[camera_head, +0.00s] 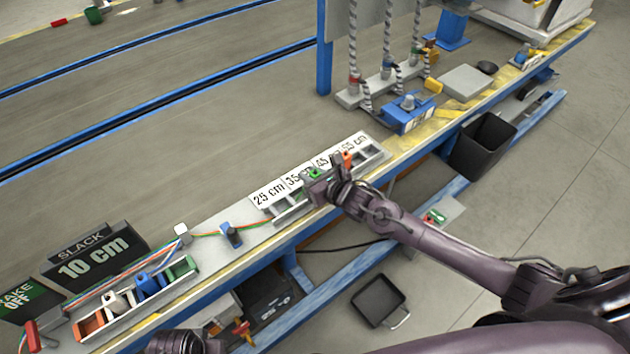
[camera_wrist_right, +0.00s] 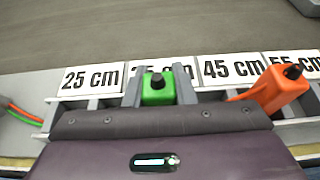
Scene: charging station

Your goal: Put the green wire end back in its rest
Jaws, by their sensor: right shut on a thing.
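My right gripper (camera_head: 316,180) is at the rack of labelled slots (camera_head: 286,215) and is shut on the green wire end (camera_wrist_right: 158,92), a small green block with a black knob. Its grey fingers flank the block in the right wrist view. The green wire end also shows in the head view (camera_head: 315,173). It is in front of the 35 cm label (camera_wrist_right: 150,75); I cannot tell whether it touches the rack below. An orange wire end (camera_wrist_right: 278,93) sits tilted by the 55 cm label. Part of my left arm (camera_head: 185,342) shows at the bottom edge; its fingers are not visible.
A tray (camera_head: 95,334) with orange, white, blue and green pieces lies at lower left beside the SLACK 10 cm sign (camera_head: 95,258). Wires run past a white post (camera_head: 182,234) and a blue clip (camera_head: 231,236). A blue device (camera_head: 408,112) stands beyond the rack.

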